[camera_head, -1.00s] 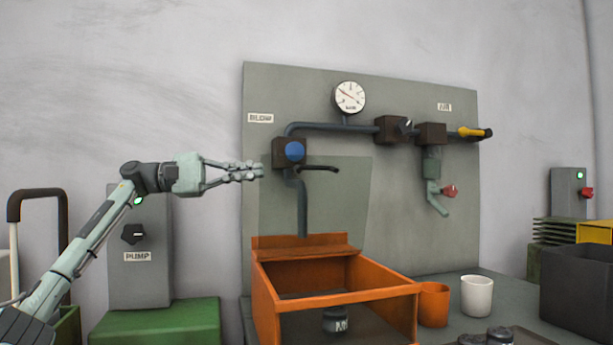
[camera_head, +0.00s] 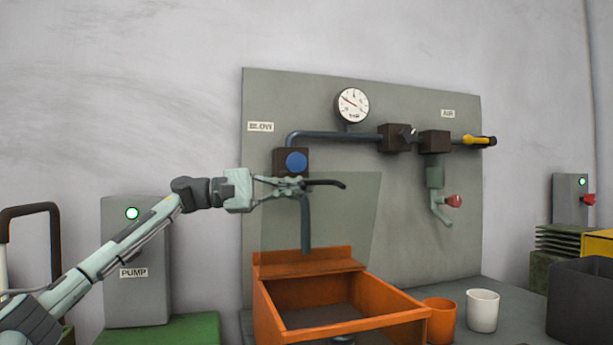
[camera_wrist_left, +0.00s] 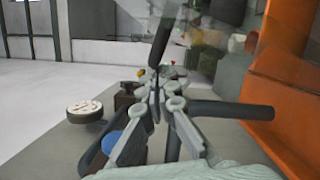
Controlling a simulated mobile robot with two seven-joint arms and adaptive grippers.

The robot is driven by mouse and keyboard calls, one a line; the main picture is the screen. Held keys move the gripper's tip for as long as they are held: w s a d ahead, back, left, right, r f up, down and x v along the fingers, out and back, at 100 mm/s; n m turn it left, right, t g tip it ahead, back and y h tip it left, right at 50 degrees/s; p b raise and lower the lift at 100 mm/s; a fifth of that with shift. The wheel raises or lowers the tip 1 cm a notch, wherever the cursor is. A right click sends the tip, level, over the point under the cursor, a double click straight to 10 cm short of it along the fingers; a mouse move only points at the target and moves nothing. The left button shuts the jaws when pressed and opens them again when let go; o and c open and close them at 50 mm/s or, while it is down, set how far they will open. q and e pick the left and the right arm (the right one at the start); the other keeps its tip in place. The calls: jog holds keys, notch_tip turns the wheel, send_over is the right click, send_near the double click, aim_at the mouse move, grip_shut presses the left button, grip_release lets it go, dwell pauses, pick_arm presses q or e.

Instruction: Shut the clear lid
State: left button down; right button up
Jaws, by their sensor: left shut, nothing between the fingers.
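The clear lid (camera_head: 352,215) stands raised, nearly upright, behind the orange bin (camera_head: 275,325), in front of the grey panel. The bin is open at the top. A dark curved bar (camera_head: 328,183) sticks out near the lid's top edge; I cannot tell whether it belongs to the lid. My left gripper (camera_head: 298,187) is shut and empty, its fingertips at the left end of that bar, just below the blue button (camera_head: 296,161). In the left wrist view its fingers (camera_wrist_left: 165,92) lie close to dark bars; contact is unclear. My right gripper is not in view.
A pipe (camera_head: 306,225) runs down behind the fingertips. The panel (camera_head: 430,250) carries a gauge (camera_head: 352,104) and valves. An orange cup (camera_head: 440,320) and white cup (camera_head: 482,310) stand right of the bin. The pump box (camera_head: 135,290) stands left, behind my arm.

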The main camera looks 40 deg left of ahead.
pick_arm(q)
jog(key=shift+w+d+p, duration=0.3)
jog(key=shift+w+d, duration=0.15)
jog(key=shift+w, duration=0.05)
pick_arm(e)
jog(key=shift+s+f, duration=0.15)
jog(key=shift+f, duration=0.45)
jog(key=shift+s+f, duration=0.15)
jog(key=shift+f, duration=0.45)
